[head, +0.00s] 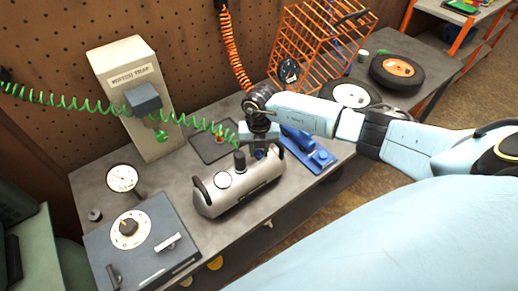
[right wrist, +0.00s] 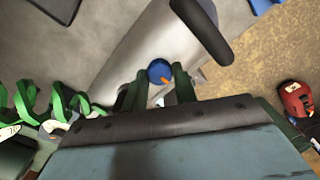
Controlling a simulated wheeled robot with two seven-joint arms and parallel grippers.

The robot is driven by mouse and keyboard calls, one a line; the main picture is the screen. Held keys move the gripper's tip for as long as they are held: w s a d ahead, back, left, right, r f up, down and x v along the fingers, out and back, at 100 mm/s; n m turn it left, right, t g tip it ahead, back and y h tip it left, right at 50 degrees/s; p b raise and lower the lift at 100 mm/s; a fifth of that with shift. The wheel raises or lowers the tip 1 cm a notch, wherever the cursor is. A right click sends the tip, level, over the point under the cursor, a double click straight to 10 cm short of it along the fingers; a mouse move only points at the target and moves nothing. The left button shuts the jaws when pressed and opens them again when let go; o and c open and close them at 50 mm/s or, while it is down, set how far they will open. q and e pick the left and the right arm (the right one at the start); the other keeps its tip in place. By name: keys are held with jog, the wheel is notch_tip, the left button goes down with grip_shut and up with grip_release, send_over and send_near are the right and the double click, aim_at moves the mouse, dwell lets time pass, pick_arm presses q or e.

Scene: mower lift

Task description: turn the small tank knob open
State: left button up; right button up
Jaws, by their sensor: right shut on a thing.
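The small tank (head: 236,192) is a grey-silver cylinder with dark end handles, lying on the workbench in the head view. Its grey body also shows in the right wrist view (right wrist: 140,45). The tank knob (right wrist: 160,72) is round and blue with an orange mark, seen between my right fingertips. My right gripper (head: 259,150) points down over the tank's far right part, and its fingers show in the right wrist view (right wrist: 160,88). It is shut on the knob. The knob is mostly hidden by the gripper in the head view. My left gripper is in neither view.
A green coiled hose (head: 75,103) hangs from the left to near the tank. A beige box (head: 140,75) stands behind. A dark box with a dial (head: 145,245) is front left. A blue tool (head: 315,152), wheels (head: 397,72) and an orange rack (head: 315,45) are right.

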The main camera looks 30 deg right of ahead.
jog(key=shift+n, duration=0.3)
jog(key=n+b, duration=0.3)
jog(key=n, duration=0.1)
jog(key=n+b, duration=0.3)
jog(key=n, duration=0.1)
jog(key=shift+f+n, duration=0.1)
jog(key=shift+n, duration=0.3)
jog(key=n+b, duration=0.4)
jog(key=n, duration=0.1)
jog(key=shift+d, duration=0.1)
jog(key=shift+n+b, duration=0.95)
jog(key=shift+n, duration=0.75)
jog(key=shift+r, duration=0.2)
jog(key=o, duration=1)
jog(key=shift+c, duration=0.2)
